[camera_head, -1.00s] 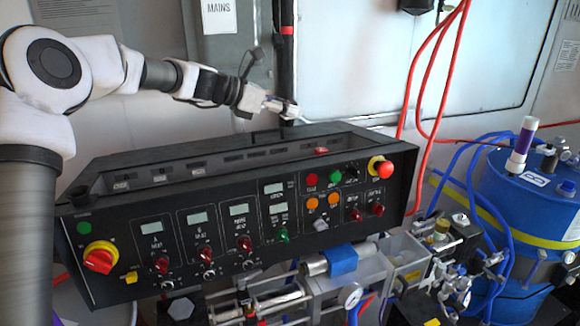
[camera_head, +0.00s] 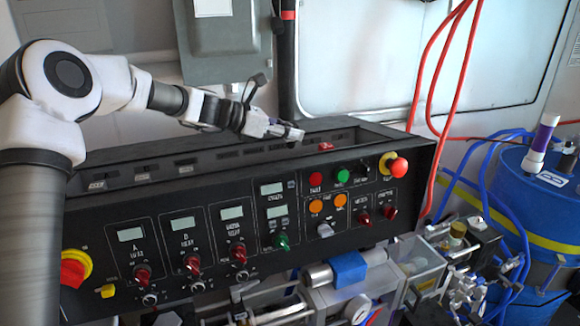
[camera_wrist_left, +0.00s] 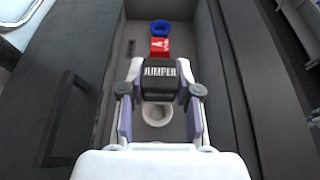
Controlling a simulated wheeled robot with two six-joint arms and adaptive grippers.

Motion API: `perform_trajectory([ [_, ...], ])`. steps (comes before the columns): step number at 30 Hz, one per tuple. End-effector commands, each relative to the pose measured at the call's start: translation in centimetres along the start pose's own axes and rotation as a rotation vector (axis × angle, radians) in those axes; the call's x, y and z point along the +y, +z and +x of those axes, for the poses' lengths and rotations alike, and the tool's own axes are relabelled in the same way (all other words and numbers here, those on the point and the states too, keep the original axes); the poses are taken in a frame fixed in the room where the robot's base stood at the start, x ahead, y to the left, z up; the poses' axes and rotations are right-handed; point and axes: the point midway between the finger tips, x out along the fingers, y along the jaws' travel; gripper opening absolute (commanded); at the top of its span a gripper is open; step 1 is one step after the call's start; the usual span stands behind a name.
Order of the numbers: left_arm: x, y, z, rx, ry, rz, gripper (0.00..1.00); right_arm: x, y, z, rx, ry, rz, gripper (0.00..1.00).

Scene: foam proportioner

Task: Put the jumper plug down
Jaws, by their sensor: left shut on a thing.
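The black jumper plug (camera_wrist_left: 160,82), labelled JUMPER, is between the fingers of my left gripper (camera_wrist_left: 160,98) in the wrist view. The gripper is shut on it. In the head view my left gripper (camera_head: 288,132) is over the recessed top tray of the black control console (camera_head: 190,212). The wrist view shows the plug above the tray floor, with a white ring (camera_wrist_left: 157,116) partly hidden below it. The gap between plug and floor is hard to judge. My right gripper is not in view.
A red item (camera_wrist_left: 160,47) and a blue round item (camera_wrist_left: 160,27) lie farther along the tray. Tray walls stand close on both sides. Red hoses (camera_head: 447,70) hang right of the console, and a blue drum (camera_head: 540,215) stands farther right.

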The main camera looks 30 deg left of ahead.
Motion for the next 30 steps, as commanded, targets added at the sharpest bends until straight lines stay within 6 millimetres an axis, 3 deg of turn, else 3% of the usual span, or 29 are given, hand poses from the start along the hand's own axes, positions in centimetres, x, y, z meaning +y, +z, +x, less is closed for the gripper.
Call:
perform_trajectory([
  [10,0.0,-5.5,2.2,0.001,0.000,-0.003,0.00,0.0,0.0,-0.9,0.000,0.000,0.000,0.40],
  [17,0.0,-6.0,2.5,0.000,0.001,0.001,0.00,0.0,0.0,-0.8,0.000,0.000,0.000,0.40],
  [18,0.0,-6.0,2.5,0.000,0.001,0.001,0.43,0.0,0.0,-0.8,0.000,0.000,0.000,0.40],
  [19,0.0,-6.0,2.5,0.000,0.001,0.001,0.54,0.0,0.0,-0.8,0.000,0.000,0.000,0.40],
  [20,0.0,-6.0,2.5,0.000,0.001,0.001,0.57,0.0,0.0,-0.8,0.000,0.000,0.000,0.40],
  [30,0.0,-5.9,2.1,-0.002,0.002,0.000,0.57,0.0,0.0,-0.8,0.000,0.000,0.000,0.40],
])
